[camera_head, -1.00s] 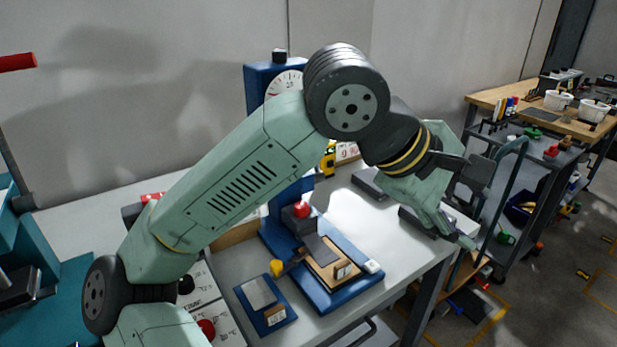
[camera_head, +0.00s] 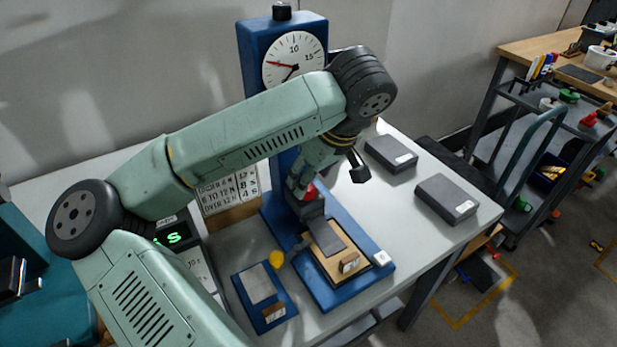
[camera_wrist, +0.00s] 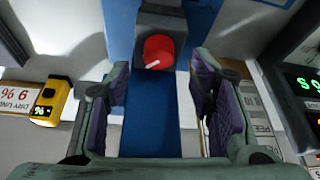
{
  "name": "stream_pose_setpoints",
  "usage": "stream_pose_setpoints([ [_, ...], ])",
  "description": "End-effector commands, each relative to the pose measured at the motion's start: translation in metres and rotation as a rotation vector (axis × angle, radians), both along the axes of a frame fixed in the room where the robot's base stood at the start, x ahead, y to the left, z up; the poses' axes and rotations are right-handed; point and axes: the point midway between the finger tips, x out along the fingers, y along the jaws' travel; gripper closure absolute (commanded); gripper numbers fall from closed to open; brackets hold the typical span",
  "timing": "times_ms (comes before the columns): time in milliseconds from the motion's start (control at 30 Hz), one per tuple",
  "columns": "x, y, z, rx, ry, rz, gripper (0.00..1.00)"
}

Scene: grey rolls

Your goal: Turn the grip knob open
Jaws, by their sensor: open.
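The grip knob (camera_wrist: 158,52) is red with a white mark and sits on a dark grey block of the blue tester. In the wrist view it lies beyond the fingertips, roughly between them. In the head view the red knob (camera_head: 309,191) is partly hidden by my gripper (camera_head: 327,184), which is close above it. My gripper, also seen in the wrist view (camera_wrist: 163,100), is open with nothing between its fingers. The blue tester (camera_head: 345,290) has a column with a round dial (camera_head: 294,62) and a base. I cannot tell whether a finger touches the knob.
A wooden plate with a grey strip (camera_head: 327,239) lies on the tester's base. Two dark grey boxes (camera_head: 391,154) lie at right on the table. A yellow device (camera_wrist: 52,101) stands beside the gripper.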

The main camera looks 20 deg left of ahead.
Motion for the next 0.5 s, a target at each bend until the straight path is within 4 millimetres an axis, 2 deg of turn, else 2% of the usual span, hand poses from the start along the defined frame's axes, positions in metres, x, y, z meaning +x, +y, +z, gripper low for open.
stream_pose_setpoints([
  [200,0.005,0.009,-0.025,-0.003,-0.001,-0.001,0.5],
  [500,0.007,0.011,-0.033,-0.001,-0.001,-0.002,0.5],
])
